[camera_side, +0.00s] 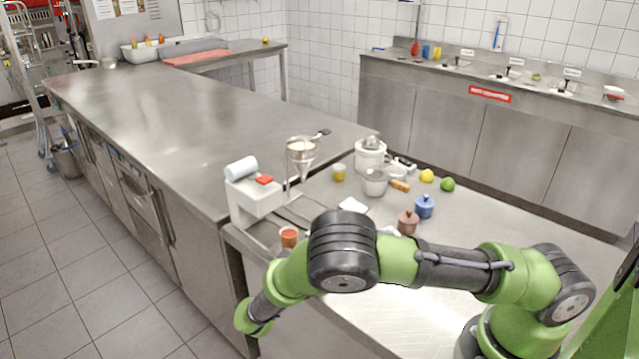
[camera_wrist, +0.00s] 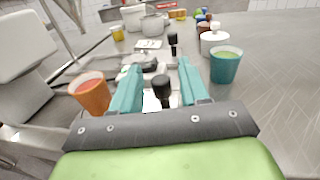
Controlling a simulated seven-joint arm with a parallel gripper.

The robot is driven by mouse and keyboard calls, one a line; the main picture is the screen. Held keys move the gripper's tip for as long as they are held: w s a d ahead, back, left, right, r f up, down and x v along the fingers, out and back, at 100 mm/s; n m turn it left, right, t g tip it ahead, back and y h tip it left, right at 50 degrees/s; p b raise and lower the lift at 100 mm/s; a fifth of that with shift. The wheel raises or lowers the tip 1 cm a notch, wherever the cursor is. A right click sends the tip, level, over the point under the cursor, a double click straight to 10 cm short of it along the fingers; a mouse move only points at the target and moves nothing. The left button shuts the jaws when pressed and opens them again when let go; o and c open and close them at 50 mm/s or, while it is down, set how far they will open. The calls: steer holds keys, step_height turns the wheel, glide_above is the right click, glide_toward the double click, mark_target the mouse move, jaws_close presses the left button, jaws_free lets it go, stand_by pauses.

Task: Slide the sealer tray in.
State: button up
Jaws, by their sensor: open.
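The sealer is a white machine (camera_side: 255,205) with a film roll on top and a red part, on the counter in the side view. Its pale body (camera_wrist: 22,65) fills the left of the wrist view. Metal rails or a tray-like frame (camera_side: 308,210) lie beside it; I cannot tell exactly which part is the tray. My gripper (camera_wrist: 160,68) shows in the wrist view with two teal fingers apart. A black knob (camera_wrist: 163,88) stands between the fingers, with no clear contact. A second black knob (camera_wrist: 173,42) is farther ahead. My gripper is hidden in the side view.
An orange cup (camera_wrist: 90,92) is close left of my fingers, and a teal cup (camera_wrist: 226,65) is to the right. A brown pot (camera_side: 408,222), a blue pot (camera_side: 425,206) and a steel pan (camera_side: 375,184) stand farther back. The right counter is mostly clear.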

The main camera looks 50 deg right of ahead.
mark_target(281, 236)
steer(key=shift+d, duration=0.2)
jaws_close()
steer(key=shift+w, duration=0.15)
steer(key=w, duration=0.9)
steer(key=shift+w+f, duration=0.1)
steer(key=shift+w, duration=0.3)
jaws_free()
